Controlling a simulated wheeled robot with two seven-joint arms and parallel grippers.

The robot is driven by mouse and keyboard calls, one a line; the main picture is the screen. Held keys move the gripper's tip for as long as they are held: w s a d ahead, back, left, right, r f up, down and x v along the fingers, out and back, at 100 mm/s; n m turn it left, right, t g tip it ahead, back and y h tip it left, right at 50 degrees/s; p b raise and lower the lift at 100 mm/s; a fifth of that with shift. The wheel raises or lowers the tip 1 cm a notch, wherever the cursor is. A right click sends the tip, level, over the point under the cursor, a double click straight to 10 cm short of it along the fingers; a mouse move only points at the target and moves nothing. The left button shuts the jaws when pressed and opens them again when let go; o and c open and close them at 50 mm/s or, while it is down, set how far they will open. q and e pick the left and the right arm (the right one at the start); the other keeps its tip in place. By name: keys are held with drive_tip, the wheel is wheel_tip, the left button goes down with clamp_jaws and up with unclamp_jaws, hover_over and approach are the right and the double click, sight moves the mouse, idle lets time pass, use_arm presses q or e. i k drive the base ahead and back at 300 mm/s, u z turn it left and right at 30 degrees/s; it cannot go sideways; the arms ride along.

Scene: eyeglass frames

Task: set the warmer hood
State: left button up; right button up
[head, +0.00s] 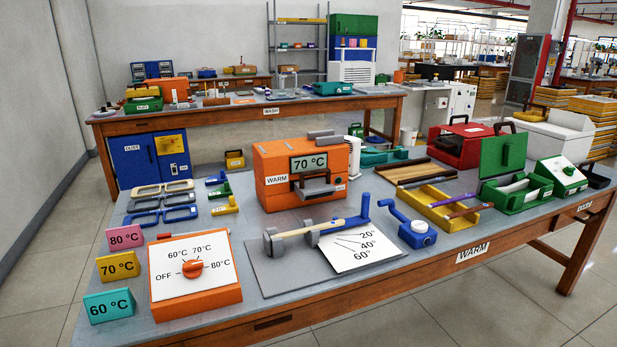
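The orange warmer hood (275,191) stands on the front table, with a WARM label and a 70 °C sign on its front. A grey part juts from its front opening. An orange control box (203,303) sits at the front left, its white face marked OFF, 60 °C, 70 °C and 80 °C. I cannot clearly tell which mark its orange knob (193,269) points to. Left of it stand a pink 80 °C block (124,238), a yellow 70 °C block (118,267) and a teal 60 °C block (109,306). Neither of my grippers is in view.
A grey board (268,275) with a pale rod and a 20°, 40°, 60° angle sheet (362,247) lies right of the control box. Several frames (162,198) lie left of the hood. A yellow tray (441,215) and green open box (500,193) stand at right.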

sight(310, 188)
drive_tip(key=z, duration=1.75)
drive_tip(key=i, duration=2.5)
drive_tip(key=u, duration=3.85)
